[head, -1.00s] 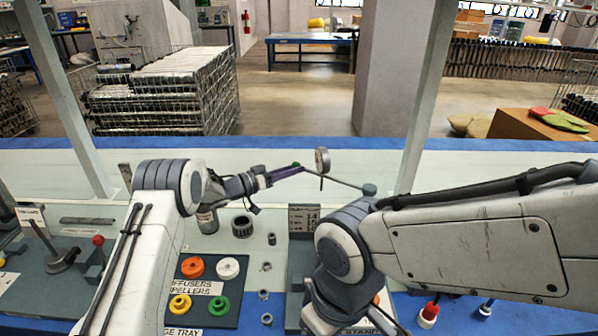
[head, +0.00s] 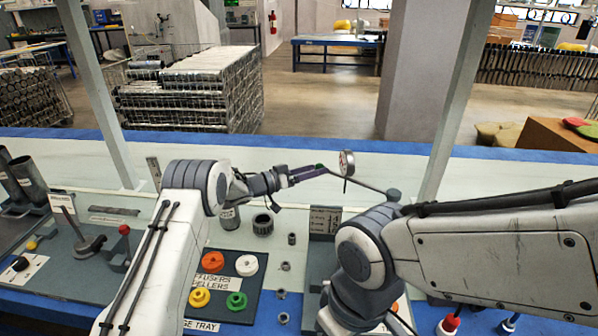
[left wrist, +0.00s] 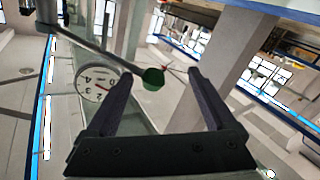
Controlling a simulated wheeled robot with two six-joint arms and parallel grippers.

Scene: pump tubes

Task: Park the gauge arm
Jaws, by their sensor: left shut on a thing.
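The gauge arm (head: 368,187) is a thin rod running from a grey pivot cap (head: 393,194) toward my left gripper, with a round dial gauge (head: 346,162) on it. The white dial face also shows in the left wrist view (left wrist: 97,84). My left gripper (head: 323,171), with dark purple fingers, is shut on the green knob (left wrist: 153,79) at the rod's free end. The fingers stand on either side of the knob, which is mostly hidden in the head view. My right arm crosses the right side; its gripper is out of view.
Below the left gripper lie a black ring (head: 263,224) and a dark tray (head: 262,290) with orange, white, yellow and green parts. At left, a grey base holds a red-knobbed lever (head: 124,230). A pale upright post (head: 455,100) stands behind the gauge arm.

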